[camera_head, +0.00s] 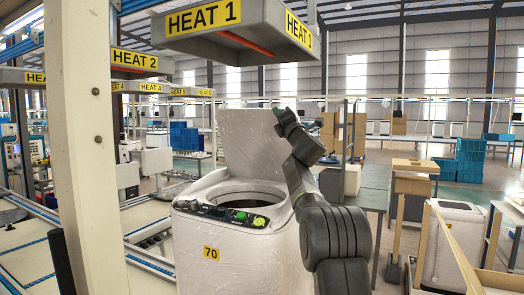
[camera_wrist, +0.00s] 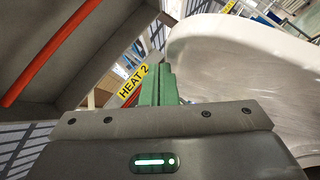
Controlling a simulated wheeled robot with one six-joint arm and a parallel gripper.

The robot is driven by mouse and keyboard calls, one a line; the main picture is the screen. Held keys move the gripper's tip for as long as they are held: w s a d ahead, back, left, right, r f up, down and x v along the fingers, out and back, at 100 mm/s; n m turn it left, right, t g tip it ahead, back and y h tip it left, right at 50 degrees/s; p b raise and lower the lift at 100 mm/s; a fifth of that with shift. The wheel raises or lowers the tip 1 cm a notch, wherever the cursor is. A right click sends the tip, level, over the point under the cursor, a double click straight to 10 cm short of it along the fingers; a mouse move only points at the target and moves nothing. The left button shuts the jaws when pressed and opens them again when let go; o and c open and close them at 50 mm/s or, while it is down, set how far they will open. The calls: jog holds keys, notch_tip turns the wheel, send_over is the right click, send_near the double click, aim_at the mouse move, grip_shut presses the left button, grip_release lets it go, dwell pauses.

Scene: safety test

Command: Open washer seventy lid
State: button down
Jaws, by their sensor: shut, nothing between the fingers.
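The washer (camera_head: 205,278) is white, with a "70" label on its front and a control panel (camera_head: 222,213) with lit green buttons. Its lid (camera_head: 250,143) stands raised, about upright, at the back of the dark round opening (camera_head: 250,195). My arm reaches up past the washer's right side, with its wrist at the lid's upper right edge. In the wrist view my gripper's green fingers (camera_wrist: 158,86) are together and hold nothing. A white curved surface (camera_wrist: 245,60), seemingly the lid, is close on their right. Whether they touch it, I cannot tell.
A grey "HEAT 1" hood (camera_head: 230,45) hangs above the washer. A cream post (camera_head: 88,150) stands close on the left, beside a conveyor line. At right are a grey table (camera_head: 372,196), a wooden stand (camera_head: 412,186) and another white machine (camera_head: 452,240).

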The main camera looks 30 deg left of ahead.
jog(key=shift+w+a+r, duration=0.1)
jog(key=shift+w+r, duration=0.3)
jog(key=shift+w, duration=0.45)
jog(key=s+d+f+b, duration=0.2)
jog(key=s+d+b, duration=0.6)
jog(key=s+b, duration=0.1)
jog(key=shift+s+f+b, duration=0.35)
jog(key=shift+s+b, duration=0.05)
jog(key=shift+d, duration=0.1)
dwell(0.3)
